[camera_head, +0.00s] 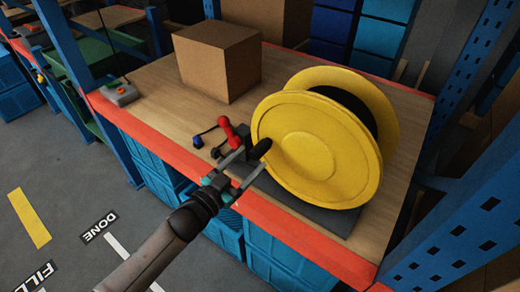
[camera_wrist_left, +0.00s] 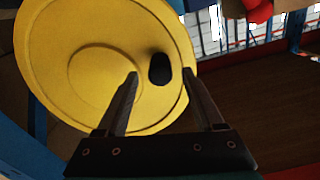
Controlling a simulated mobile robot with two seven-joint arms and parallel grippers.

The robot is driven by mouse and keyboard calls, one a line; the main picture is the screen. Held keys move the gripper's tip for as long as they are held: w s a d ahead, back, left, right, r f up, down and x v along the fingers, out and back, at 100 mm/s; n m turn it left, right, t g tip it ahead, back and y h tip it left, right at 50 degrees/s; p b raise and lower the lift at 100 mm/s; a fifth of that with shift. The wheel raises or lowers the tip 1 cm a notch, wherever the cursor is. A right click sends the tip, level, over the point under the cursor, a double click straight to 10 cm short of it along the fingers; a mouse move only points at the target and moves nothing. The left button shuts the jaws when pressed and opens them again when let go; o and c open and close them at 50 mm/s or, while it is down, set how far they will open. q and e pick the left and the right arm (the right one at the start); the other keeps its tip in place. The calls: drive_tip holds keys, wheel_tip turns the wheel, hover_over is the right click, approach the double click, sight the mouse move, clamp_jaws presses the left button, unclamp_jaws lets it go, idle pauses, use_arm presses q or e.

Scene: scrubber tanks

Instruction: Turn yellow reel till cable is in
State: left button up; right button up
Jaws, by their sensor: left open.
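The yellow reel (camera_head: 305,150) stands upright on a dark base plate on the wooden shelf, with black cable (camera_head: 352,102) wound between its flanges. A black handle (camera_head: 262,148) sticks out from the near flange, close to its left edge. My left gripper (camera_head: 252,158) is open, its fingers pointing at the reel with the handle at their tips. In the left wrist view the handle (camera_wrist_left: 160,68) shows between the two fingertips, and the yellow flange (camera_wrist_left: 75,55) fills the left side. I cannot tell whether the fingers touch the handle. My right gripper is not in view.
A red-handled part (camera_head: 229,131) and a small blue knob (camera_head: 198,141) are left of the reel. A cardboard box (camera_head: 217,66) stands behind them. A grey control box (camera_head: 120,93) sits at the shelf's left end. Blue rack posts (camera_head: 455,235) bound the right side.

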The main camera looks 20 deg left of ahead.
use_arm(q)
drive_tip(key=shift+x, duration=2.65)
drive_tip(key=shift+c, duration=0.2)
clamp_jaws()
